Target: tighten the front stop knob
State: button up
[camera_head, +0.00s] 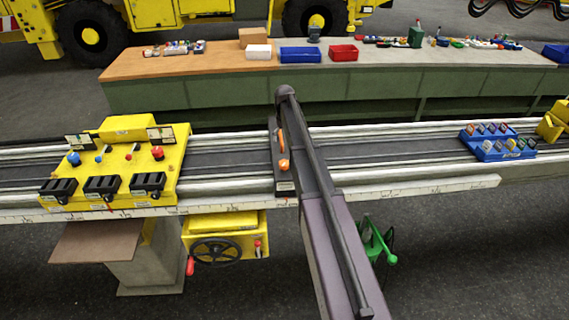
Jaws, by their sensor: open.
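A narrow dark stop piece (284,187) lies across the rails near the middle of the bench. An orange knob (284,164) sits on its front part, and a longer orange part shows just behind it. A long purple-grey beam with a dark tube along it, which looks like my arm, runs from the bottom edge up to a rounded end just behind the stop. It passes close to the right of the orange knob and covers part of the rail there. I cannot make out my gripper or its fingers. Whether the knob is tight does not show.
A yellow fixture (126,165) with red and blue knobs and black blocks stands on the rails at left. A blue tray (488,149) sits at right. Below hang a black handwheel (216,252) and a green crank (376,243). The rail between beam and tray is clear.

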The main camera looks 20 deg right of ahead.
aim_at(284, 163)
jog(key=shift+f, duration=0.1)
notch_tip(284, 163, down, 14)
jog(key=b, duration=1.3)
jog(key=shift+r+b, duration=0.25)
jog(key=shift+b, duration=0.1)
jog(key=c, duration=1.1)
